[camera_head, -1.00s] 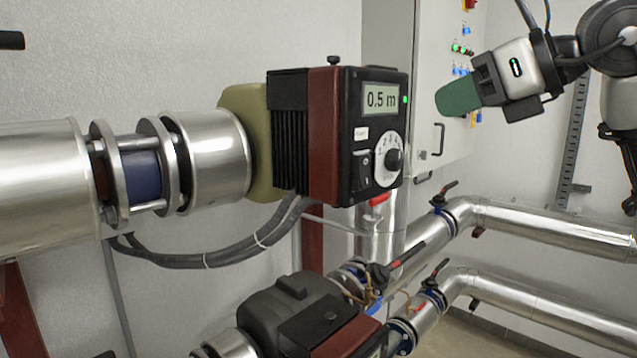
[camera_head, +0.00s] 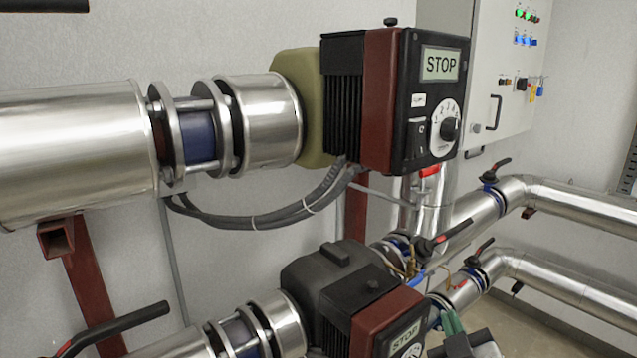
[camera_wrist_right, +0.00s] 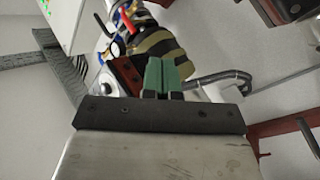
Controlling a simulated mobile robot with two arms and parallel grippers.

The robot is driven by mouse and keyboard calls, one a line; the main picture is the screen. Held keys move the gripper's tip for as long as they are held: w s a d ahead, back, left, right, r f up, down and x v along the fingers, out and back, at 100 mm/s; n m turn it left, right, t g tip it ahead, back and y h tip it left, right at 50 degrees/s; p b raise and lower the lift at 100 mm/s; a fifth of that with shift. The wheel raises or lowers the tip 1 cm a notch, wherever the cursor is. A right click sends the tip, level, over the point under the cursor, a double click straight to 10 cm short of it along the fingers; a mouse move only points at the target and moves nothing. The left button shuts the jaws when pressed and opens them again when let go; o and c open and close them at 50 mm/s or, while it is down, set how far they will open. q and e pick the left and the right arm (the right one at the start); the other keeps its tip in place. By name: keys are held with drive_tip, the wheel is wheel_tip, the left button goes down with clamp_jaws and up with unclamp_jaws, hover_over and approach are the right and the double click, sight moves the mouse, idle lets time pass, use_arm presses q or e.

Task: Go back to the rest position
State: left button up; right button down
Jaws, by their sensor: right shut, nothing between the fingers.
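My right gripper (camera_head: 453,322) shows at the bottom edge of the head view, low and right of centre, in front of the pipes beside the lower pump. Its green fingers are together with nothing between them; they also show in the right wrist view (camera_wrist_right: 161,74). Most of the right arm is out of the head view. My left gripper is in neither view. The upper pump's control box (camera_head: 386,100) reads "STOP" on its display (camera_head: 441,64). Its dial (camera_head: 446,132) is on the front face, and the right gripper is well below it, apart from it.
The lower pump (camera_head: 345,290) also shows "STOP", partly cut off. Silver pipes (camera_head: 570,195) with black-handled valves run right. A grey cabinet (camera_head: 500,90) with lights and switches hangs on the wall. A black handle (camera_head: 110,328) juts in at lower left.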

drive_tip(key=s+f+m+g, duration=0.4)
drive_tip(key=s+f+g, duration=1.2)
drive_tip(key=s+f, duration=0.95)
wheel_tip(320, 180, down, 28)
drive_tip(key=s+g+b, duration=0.1)
drive_tip(key=s+b, duration=0.1)
drive_tip(key=s+d+f+g+b, duration=0.1)
drive_tip(key=s+d+f, duration=0.1)
drive_tip(key=s+f, duration=1.3)
drive_tip(key=shift+f+y, duration=0.2)
drive_tip(key=shift+y, duration=0.1)
drive_tip(key=shift+d, duration=0.1)
